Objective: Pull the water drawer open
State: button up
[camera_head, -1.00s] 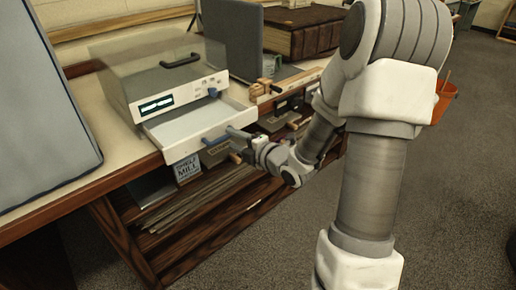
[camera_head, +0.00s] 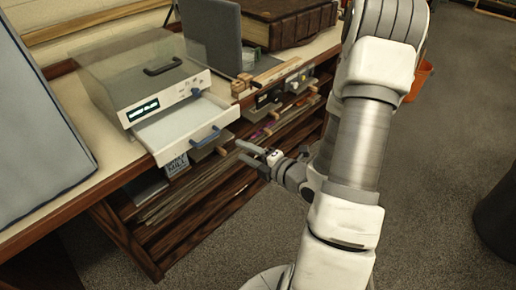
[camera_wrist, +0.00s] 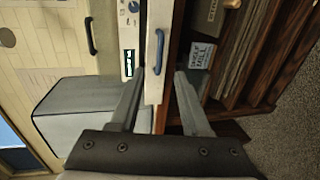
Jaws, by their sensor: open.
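The water drawer (camera_head: 180,128) is a white, shallow tray standing well out of the front of a grey machine (camera_head: 140,80) with a lit display. Its front carries a blue handle (camera_head: 206,138). My gripper (camera_head: 243,151) is open and empty, to the right of and apart from the handle in the head view. In the wrist view, my gripper's two fingers (camera_wrist: 163,78) are spread, with the white drawer front (camera_wrist: 153,70) and its blue handle (camera_wrist: 160,50) beyond them.
The machine stands on a workbench with wooden shelves below. A box labelled Mill (camera_head: 177,165) sits under the drawer. A grey upright panel (camera_head: 212,35) and a thick brown book (camera_head: 290,22) stand behind.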

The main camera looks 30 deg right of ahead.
jog(key=shift+p+v, duration=2.4)
